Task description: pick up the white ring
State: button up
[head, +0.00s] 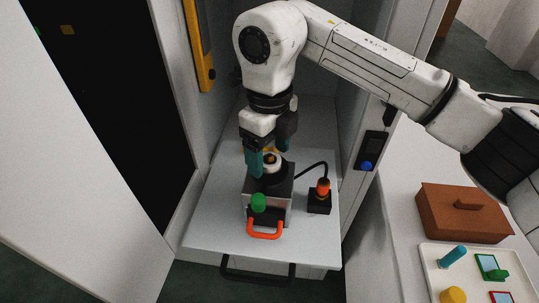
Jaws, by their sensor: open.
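The white ring (273,166) is small in the head view and sits on the round black top of a grey box, partly hidden by my gripper. The grey box (283,205) has a green knob (259,202) and an orange handle (265,231) at its front, and stands on the pull-out shelf. My gripper (269,160) points down just over the ring, with its teal fingers apart. One finger is at the left of the ring and the other is behind and to the right. I cannot tell whether they touch it.
The light grey shelf (214,228) has a black front handle (258,274). A black socket block (319,203) with an orange plug and cable is right of the box. Cabinet walls stand on both sides. A brown box (463,213) and a tray (437,262) of small items lie at right.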

jog(key=shift+f, duration=0.15)
jog(key=c, duration=1.1)
jog(key=shift+r, duration=0.55)
notch_tip(320, 180, up, 2)
jog(key=shift+s+r+b, duration=0.1)
jog(key=shift+r+b, duration=0.05)
jog(key=shift+b, duration=0.4)
jog(key=shift+s+a+r+b, duration=0.3)
jog(key=shift+s+a+r, duration=0.1)
jog(key=shift+s+r, duration=1.9)
jog(key=shift+s+a+r+b, duration=0.25)
jog(key=shift+s+a+r, duration=0.1)
jog(key=shift+s+r, duration=1.9)
jog(key=shift+s+a+r+b, duration=0.3)
jog(key=shift+s+a+r, duration=0.1)
jog(key=shift+s+r, duration=1.9)
